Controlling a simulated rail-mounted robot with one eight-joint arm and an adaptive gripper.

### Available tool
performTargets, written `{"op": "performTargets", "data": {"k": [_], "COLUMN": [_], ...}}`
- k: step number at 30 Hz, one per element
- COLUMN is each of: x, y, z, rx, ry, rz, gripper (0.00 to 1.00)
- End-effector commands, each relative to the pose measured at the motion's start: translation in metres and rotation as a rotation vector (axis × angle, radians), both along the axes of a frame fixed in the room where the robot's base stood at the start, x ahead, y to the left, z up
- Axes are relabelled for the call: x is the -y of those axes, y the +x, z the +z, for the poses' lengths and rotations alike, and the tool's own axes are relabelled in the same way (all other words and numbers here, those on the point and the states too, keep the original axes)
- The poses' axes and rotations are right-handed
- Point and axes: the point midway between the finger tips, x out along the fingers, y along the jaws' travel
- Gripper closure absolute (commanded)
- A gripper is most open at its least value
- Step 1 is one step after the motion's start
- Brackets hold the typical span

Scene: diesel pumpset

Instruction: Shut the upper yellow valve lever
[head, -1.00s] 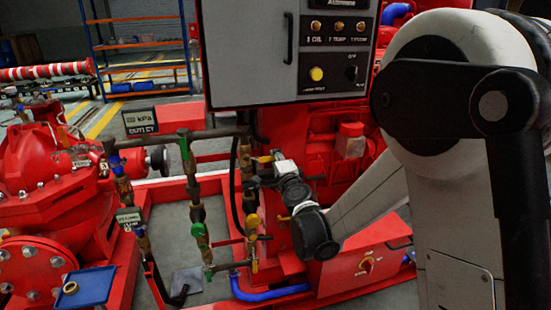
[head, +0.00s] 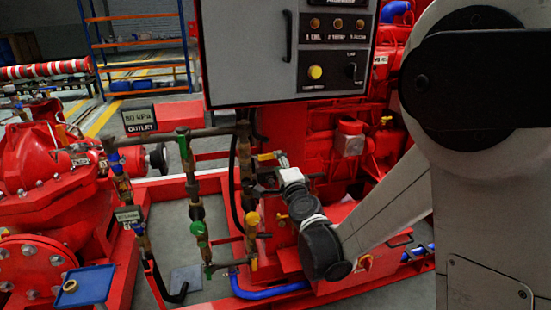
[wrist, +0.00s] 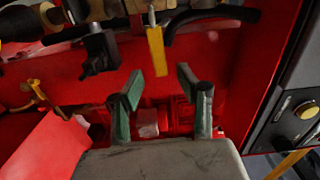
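The upper yellow valve lever (head: 266,157) is on the dark vertical pipe, just above my gripper (head: 262,187) in the head view. In the wrist view a yellow lever (wrist: 157,50) hangs from a metal stem, beyond the fingertips and roughly in line with the gap between them. My gripper (wrist: 160,84) is open, with two green-sided fingers apart and nothing between them. The lever appears clear of both fingers. The fingertips are small and dark in the head view. A lower yellow lever (head: 254,265) is near the bottom of the same pipe.
A grey control panel (head: 290,50) hangs above my gripper and also edges the wrist view at right. A green-valved pipe (head: 197,215) stands left of the lever's pipe. A black block (wrist: 98,52) lies left of the yellow lever in the wrist view. Red engine parts are behind.

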Motion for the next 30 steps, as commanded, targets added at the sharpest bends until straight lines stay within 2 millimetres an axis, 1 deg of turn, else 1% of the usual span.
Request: {"op": "performTargets", "data": {"k": [1, 6, 9, 12, 17, 25, 28, 30], "x": [0.003, 0.012, 0.015, 0.017, 0.019, 0.019, 0.02, 0.021], "y": [-0.011, -0.04, -0.052, -0.059, -0.064, -0.064, -0.066, -0.07], "z": [0.0, 0.0, 0.0, 0.0, 0.0, 0.0, 0.004, 0.01], "rx": [0.0, 0.0, 0.0, 0.0, 0.0, -0.001, 0.001, 0.001], "ry": [0.0, 0.0, 0.0, 0.0, 0.0, -0.001, -0.024, -0.062], "rz": [0.0, 0.0, 0.0, 0.0, 0.0, 0.001, 0.008, 0.021], "gripper": [0.65, 0.65, 0.65, 0.65, 0.65, 0.65, 0.65, 0.65]}}
